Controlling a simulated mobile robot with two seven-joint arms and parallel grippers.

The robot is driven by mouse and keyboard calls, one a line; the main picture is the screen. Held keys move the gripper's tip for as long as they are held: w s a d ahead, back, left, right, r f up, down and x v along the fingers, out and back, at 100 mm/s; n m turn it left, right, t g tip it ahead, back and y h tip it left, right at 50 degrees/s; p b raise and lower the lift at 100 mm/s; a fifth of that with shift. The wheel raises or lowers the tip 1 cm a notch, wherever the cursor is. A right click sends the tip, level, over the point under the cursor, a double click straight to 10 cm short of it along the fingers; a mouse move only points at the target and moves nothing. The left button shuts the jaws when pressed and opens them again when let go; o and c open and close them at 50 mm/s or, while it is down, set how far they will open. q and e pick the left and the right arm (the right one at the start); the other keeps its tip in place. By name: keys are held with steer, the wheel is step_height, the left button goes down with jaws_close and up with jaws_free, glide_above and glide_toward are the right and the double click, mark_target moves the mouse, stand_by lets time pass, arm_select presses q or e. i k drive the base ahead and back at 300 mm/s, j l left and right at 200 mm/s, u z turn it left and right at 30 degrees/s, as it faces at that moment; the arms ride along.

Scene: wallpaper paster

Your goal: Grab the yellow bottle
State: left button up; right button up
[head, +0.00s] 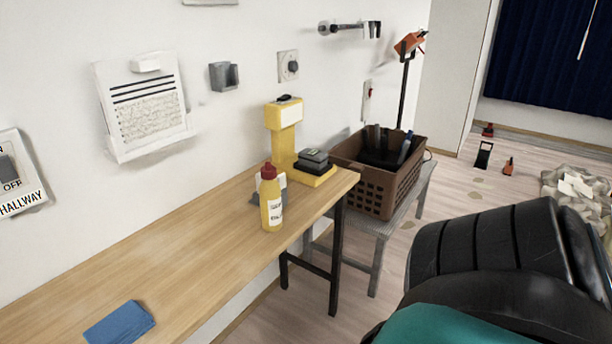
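The yellow bottle (271,207) stands upright on the wooden table (190,245), close to its front edge. It has a red cap and a white label with dark print. A small grey and white object (257,196) stands right behind it and is partly hidden by it. Neither of my grippers shows in the head view.
A yellow stand (284,140) with a dark device is behind the bottle at the table's right end. A blue cloth or pad (119,323) lies at the near left. A brown crate (377,185) sits on a grey bench. The table's middle is clear.

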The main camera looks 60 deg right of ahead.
mark_target(270, 199)
steer(key=z, duration=1.6)
steer(key=l+u, duration=0.1)
steer(key=u, duration=0.95)
steer(key=l+u, duration=0.2)
steer(key=u, duration=0.15)
steer(key=l+u, duration=0.45)
steer(key=u, duration=0.3)
steer(key=k+l+u, duration=0.1)
steer(key=l+u, duration=0.2)
steer(key=k+l+u, duration=0.1)
steer(key=l+u, duration=0.25)
steer(key=l, duration=0.15)
steer(key=k+l+u, duration=0.15)
steer(key=l, duration=0.25)
steer(key=k+l+u, duration=0.15)
steer(key=k+l, duration=0.4)
steer(key=l, duration=0.15)
steer(key=k+l, duration=0.2)
steer(key=l, duration=0.2)
steer(key=k+l, duration=0.25)
steer(key=l, duration=0.15)
steer(key=u, duration=0.05)
